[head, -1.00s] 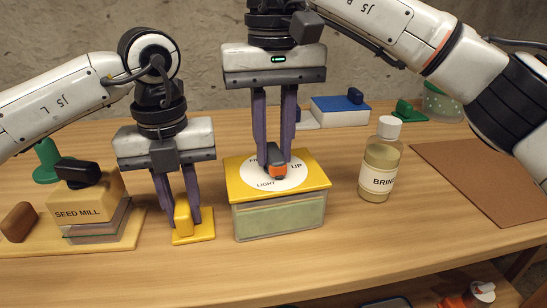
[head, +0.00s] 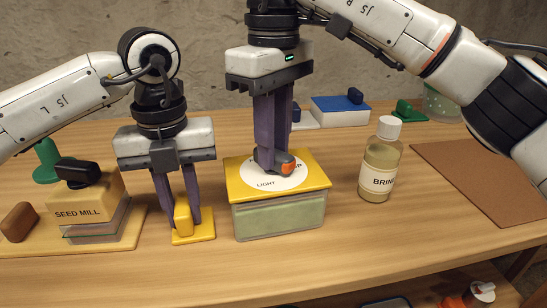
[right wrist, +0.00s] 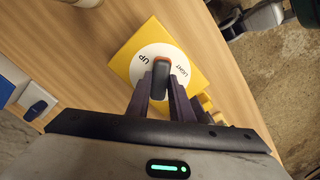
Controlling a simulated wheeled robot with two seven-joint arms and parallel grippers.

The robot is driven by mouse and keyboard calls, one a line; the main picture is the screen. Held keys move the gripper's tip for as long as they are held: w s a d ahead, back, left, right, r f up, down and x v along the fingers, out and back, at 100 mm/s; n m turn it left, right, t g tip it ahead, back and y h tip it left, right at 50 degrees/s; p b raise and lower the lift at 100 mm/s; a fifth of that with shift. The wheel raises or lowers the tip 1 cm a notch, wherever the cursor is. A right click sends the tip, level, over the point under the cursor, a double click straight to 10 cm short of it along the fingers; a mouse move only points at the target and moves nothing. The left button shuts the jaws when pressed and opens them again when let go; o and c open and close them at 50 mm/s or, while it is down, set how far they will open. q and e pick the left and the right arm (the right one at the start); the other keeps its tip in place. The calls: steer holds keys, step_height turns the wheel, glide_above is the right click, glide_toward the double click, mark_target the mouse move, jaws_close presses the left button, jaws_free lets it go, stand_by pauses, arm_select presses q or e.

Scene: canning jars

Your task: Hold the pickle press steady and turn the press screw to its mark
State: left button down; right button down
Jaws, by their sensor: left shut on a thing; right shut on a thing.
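The pickle press (head: 279,213) is a pale green box with a yellow lid and a white dial (head: 262,183) that reads LIGHT and UP. My right gripper (head: 274,165) points down and is shut on the press screw's knob (head: 288,163), dark with an orange end. In the right wrist view the orange end (right wrist: 161,60) points between UP and LIGHT. The third dial word is hidden by my fingers. My left gripper (head: 182,212) is shut on an upright yellow grip (head: 183,220) on a flat yellow base left of the press. I cannot tell whether that base joins the press.
The seed mill (head: 88,200) stands on a board at left. A brine bottle (head: 381,160) with a white cap stands right of the press. A brown mat (head: 480,175) lies at right. A blue-lidded box (head: 340,112) is behind. The table's front strip is clear.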

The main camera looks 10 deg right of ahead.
steer(key=c, duration=1.5)
jaws_free()
step_height(320, 180, up, 8)
steer(key=shift+f, duration=0.2)
